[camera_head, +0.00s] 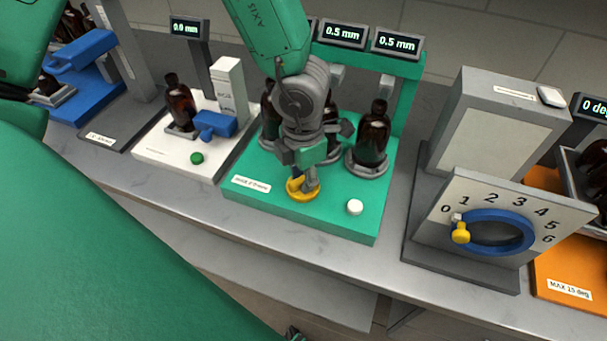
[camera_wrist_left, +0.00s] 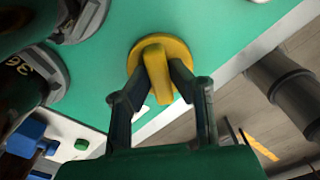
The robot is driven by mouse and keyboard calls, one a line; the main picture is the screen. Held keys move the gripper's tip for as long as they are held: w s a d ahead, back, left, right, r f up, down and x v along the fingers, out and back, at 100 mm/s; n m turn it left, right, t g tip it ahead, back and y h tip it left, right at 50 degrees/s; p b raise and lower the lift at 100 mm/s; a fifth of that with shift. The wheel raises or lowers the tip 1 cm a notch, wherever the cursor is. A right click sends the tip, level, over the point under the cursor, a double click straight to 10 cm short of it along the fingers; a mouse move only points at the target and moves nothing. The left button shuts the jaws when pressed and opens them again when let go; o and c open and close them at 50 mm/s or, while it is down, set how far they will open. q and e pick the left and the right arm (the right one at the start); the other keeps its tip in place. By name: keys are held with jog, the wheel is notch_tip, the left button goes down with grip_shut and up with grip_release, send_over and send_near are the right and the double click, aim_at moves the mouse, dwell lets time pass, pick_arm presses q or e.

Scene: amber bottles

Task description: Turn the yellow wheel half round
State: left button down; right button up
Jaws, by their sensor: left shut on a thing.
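The yellow wheel (camera_head: 296,193) lies on the front of the green base plate (camera_head: 245,203), left of a white button. It is a round disc with a raised bar across it. My left gripper (camera_head: 310,185) comes down from above and covers part of the wheel. In the left wrist view the wheel (camera_wrist_left: 137,53) shows with its bar (camera_wrist_left: 158,75) between the two fingers of my left gripper (camera_wrist_left: 160,85), which are shut on it. My right gripper is not seen in the head view.
Amber bottles (camera_head: 372,140) stand on round holders behind the wheel, under displays reading 0.5 mm (camera_head: 397,44). A white button (camera_head: 355,207) is right of the wheel. A grey dial unit with a blue ring (camera_head: 512,248) stands further right. A white station (camera_head: 165,152) is at left.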

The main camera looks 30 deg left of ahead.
pick_arm(q)
jog(key=n, duration=0.6)
jog(key=shift+w+r+b, duration=0.1)
jog(key=shift+w+b, duration=0.15)
jog(key=shift+b, duration=0.15)
jog(key=n, duration=0.4)
jog(key=shift+b, duration=0.4)
jog(key=n+b, duration=0.1)
jog(key=n, duration=0.2)
jog(key=shift+n, duration=0.4)
jog(key=n+b, duration=0.1)
jog(key=n, duration=0.5)
jog(key=shift+b, duration=0.4)
jog(key=n+b, duration=0.1)
jog(key=n, duration=0.4)
jog(key=shift+n, duration=0.3)
jog(key=c, duration=1.5)
grip_release()
